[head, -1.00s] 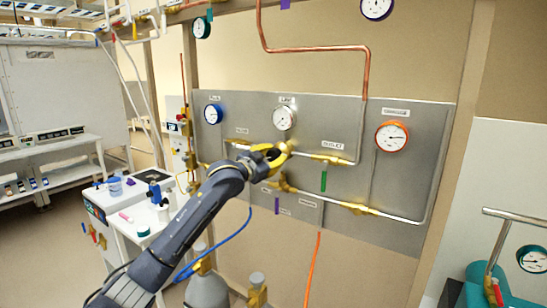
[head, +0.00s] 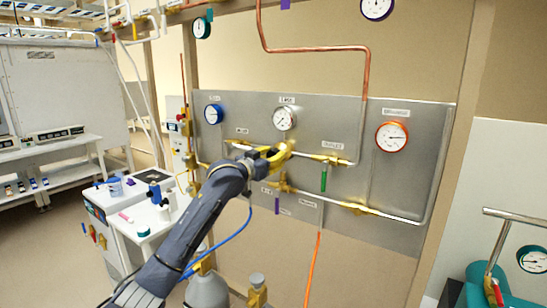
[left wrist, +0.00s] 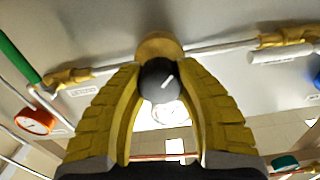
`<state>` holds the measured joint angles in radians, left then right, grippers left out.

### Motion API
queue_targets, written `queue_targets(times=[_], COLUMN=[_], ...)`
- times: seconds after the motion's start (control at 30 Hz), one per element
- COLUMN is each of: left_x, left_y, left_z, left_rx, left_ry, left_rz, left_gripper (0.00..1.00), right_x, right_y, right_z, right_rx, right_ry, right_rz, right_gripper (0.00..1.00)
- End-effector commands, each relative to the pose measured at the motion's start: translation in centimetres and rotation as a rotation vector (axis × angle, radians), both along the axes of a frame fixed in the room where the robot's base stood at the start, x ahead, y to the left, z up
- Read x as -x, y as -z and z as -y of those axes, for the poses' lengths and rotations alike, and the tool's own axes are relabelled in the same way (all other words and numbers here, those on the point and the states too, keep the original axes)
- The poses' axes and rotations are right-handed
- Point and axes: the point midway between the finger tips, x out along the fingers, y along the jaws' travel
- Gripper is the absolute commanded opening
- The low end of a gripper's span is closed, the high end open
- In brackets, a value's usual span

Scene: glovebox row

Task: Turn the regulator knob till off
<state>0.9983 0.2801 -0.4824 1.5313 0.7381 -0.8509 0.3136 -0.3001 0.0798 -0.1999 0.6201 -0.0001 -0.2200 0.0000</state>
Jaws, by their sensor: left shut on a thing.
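Behind the knob is the brass regulator body (left wrist: 160,47), which also shows in the head view (head: 286,147) on the grey panel's pipe. My left gripper (head: 277,155) has its yellow fingers closed around the knob, one on each side, also in the left wrist view (left wrist: 162,76). In the head view the gripper hides the knob. My right gripper is not in view.
The grey panel (head: 240,105) carries a white-faced gauge (head: 284,118), a blue gauge (head: 213,114) and an orange gauge (head: 392,136). A green valve handle (head: 324,178) and a lower brass fitting (head: 284,184) sit close by. Grey cylinders (head: 207,291) stand below.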

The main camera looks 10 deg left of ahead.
Motion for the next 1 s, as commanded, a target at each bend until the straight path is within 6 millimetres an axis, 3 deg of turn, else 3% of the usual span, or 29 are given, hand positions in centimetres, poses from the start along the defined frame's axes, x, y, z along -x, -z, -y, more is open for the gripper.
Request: queue_targets(times=[0.2,0.23,0.47,0.77,1.0], left_x=[0.1,0.1,0.0,0.1,2.1], left_y=[-0.7,-0.7,-0.4,-0.2,-0.2], left_z=[0.1,0.1,0.0,-0.1,-1.1], left_rx=[0.005,0.005,0.002,0.001,0.0], left_ry=[0.002,0.002,0.001,-0.001,0.0], left_rz=[0.01,0.011,0.007,0.004,0.005], left_gripper=[0.04,0.37,0.63,0.64,0.64], right_x=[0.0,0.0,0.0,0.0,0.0], right_y=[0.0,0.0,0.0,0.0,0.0], right_z=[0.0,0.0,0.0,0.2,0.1], right_rx=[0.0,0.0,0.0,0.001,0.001], right_ry=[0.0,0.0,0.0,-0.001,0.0], right_rz=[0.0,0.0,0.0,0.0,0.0], right_gripper=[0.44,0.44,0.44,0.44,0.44])
